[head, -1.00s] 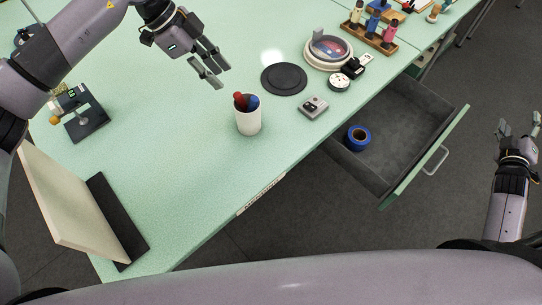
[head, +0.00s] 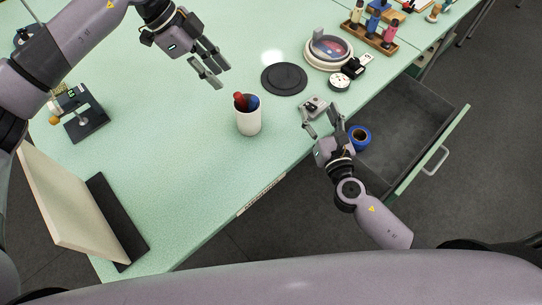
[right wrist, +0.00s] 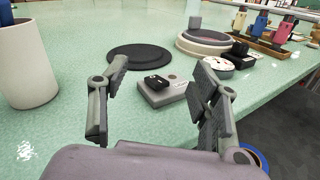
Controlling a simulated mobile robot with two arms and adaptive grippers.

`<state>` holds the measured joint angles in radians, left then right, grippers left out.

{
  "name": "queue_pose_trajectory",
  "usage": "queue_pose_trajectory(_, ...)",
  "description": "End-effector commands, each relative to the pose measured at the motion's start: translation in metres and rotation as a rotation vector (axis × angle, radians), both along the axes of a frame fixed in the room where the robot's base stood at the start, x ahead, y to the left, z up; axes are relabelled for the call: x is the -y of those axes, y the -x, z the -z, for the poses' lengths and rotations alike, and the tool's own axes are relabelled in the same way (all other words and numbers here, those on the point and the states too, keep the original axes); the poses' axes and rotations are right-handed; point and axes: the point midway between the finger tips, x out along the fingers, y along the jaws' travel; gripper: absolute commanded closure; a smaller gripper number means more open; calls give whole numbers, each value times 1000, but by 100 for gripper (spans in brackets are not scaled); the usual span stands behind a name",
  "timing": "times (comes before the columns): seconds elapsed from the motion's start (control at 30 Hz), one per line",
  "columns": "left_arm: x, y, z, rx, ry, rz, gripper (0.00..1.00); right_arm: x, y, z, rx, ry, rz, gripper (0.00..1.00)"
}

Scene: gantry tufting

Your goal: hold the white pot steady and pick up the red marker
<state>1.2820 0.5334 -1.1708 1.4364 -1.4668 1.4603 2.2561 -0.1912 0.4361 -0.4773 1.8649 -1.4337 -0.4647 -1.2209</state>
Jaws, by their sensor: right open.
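The white pot (head: 249,123) stands upright on the green table, left of the picture's middle. The red marker (head: 239,100) leans in it beside a blue one (head: 253,101). My left gripper (head: 222,76) is open and empty above the table, up and to the left of the pot, apart from it. My right gripper (head: 319,107) is open and empty near the table's front edge, right of the pot.
A small grey device (right wrist: 161,92) lies beyond my right fingers. A black disc (head: 284,79) and a round white dish (head: 328,51) lie behind. An open drawer (head: 416,117) holds a blue tape roll (head: 359,137). A tilted board (head: 68,205) stands at front left.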

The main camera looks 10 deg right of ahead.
Motion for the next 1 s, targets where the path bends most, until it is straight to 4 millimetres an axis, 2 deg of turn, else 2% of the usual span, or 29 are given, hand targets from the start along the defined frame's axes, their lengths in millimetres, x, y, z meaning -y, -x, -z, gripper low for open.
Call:
queue_pose_trajectory(0.03,0,0,0,0,0,0,67,-26,17,4,2,32,-40,43)
queue_pose_trajectory(0.1,0,0,0,0,0,0,67,-57,38,7,9,74,-90,43)
queue_pose_trajectory(0.2,0,0,0,0,0,0,67,-92,66,9,19,112,-147,43)
queue_pose_trajectory(0.3,0,0,0,0,0,0,67,-116,87,8,31,135,-187,43)
queue_pose_trajectory(0.47,0,0,0,0,0,0,67,-135,104,6,42,152,-219,43)
queue_pose_trajectory(0.57,0,0,0,0,0,0,67,-140,101,6,45,155,-224,43)
queue_pose_trajectory(0.67,0,0,0,0,0,0,67,-144,89,6,46,154,-222,43)
queue_pose_trajectory(1.0,0,0,0,0,0,0,67,-164,25,5,46,153,-224,43)
